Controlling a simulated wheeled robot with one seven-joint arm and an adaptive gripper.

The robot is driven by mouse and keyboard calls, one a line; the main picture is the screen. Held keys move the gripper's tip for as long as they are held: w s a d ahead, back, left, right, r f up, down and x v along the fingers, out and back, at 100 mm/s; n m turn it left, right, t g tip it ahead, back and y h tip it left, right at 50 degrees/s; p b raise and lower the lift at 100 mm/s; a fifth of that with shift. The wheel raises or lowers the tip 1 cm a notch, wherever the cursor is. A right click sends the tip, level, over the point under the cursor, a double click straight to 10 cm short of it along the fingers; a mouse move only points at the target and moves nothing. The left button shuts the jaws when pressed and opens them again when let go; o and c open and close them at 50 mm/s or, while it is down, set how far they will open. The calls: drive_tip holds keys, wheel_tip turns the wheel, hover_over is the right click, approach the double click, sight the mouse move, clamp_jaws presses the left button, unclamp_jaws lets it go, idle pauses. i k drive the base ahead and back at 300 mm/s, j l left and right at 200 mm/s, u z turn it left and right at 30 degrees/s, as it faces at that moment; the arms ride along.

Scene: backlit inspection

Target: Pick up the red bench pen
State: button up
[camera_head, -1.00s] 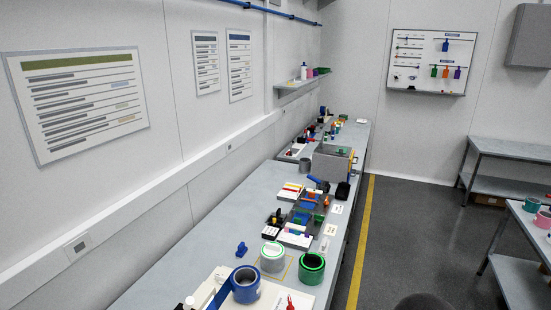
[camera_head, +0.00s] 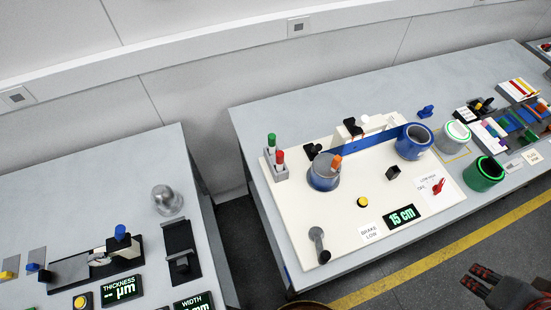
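A red pen-like piece (camera_head: 280,158) stands upright in a small grey holder (camera_head: 277,173) at the left edge of a white board, beside a matching green one (camera_head: 271,141). I take the red one for the bench pen. My gripper (camera_head: 474,279) is at the lower right of the head view, over the floor in front of the bench, far from the pen. Its two dark fingers with reddish marks look apart, with nothing between them.
A second bench (camera_head: 75,190) is at left, across a floor gap.

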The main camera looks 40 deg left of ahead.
sight(280, 154)
drive_tip(key=u, duration=1.9)
